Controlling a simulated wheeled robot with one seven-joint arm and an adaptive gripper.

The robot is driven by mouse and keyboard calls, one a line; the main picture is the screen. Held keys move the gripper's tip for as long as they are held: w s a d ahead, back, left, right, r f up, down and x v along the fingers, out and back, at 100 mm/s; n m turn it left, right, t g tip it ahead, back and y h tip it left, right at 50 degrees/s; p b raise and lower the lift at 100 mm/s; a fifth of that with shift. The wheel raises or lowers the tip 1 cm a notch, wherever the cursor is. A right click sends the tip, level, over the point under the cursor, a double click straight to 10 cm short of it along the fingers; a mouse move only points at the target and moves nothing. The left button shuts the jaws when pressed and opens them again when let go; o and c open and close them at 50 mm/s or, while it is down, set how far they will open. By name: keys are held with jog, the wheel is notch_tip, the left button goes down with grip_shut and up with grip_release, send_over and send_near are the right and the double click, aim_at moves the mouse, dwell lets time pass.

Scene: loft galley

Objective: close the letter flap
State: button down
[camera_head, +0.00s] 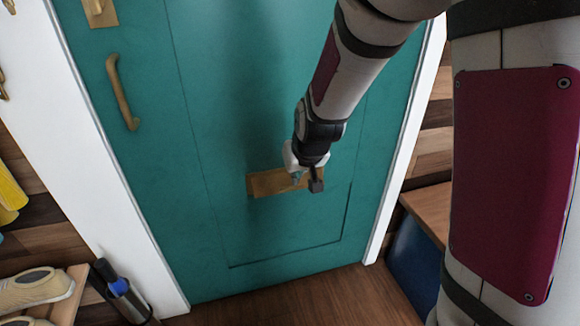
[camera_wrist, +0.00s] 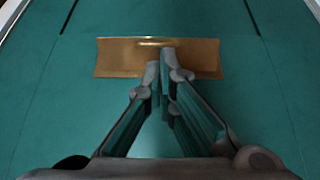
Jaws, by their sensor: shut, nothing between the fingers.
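The letter flap (camera_head: 268,183) is a brass-coloured plate low on the teal door (camera_head: 215,120). In the wrist view the letter flap (camera_wrist: 115,58) lies across the upper middle, with a bright raised strip near its top edge. My gripper (camera_head: 314,187) is in front of the flap's right part in the head view and covers some of it. In the wrist view my gripper (camera_wrist: 160,75) is shut and empty, its fingertips overlapping the flap's lower middle. Whether the fingertips touch the flap, and how far it stands open, I cannot tell.
A brass door handle (camera_head: 122,92) is at the door's upper left. A shoe rack (camera_head: 68,300) with pale shoes (camera_head: 35,290) and a dark bottle-like item (camera_head: 122,292) stand at lower left. A wooden bench (camera_head: 430,210) is right of the door. The floor (camera_head: 300,300) before the door looks clear.

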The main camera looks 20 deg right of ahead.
aim_at(291, 187)
jog(key=b+x, duration=0.3)
jog(key=x, duration=0.4)
jog(key=shift+w+f, duration=0.25)
jog(key=shift+s+a+f, duration=0.1)
jog(key=shift+f, duration=0.05)
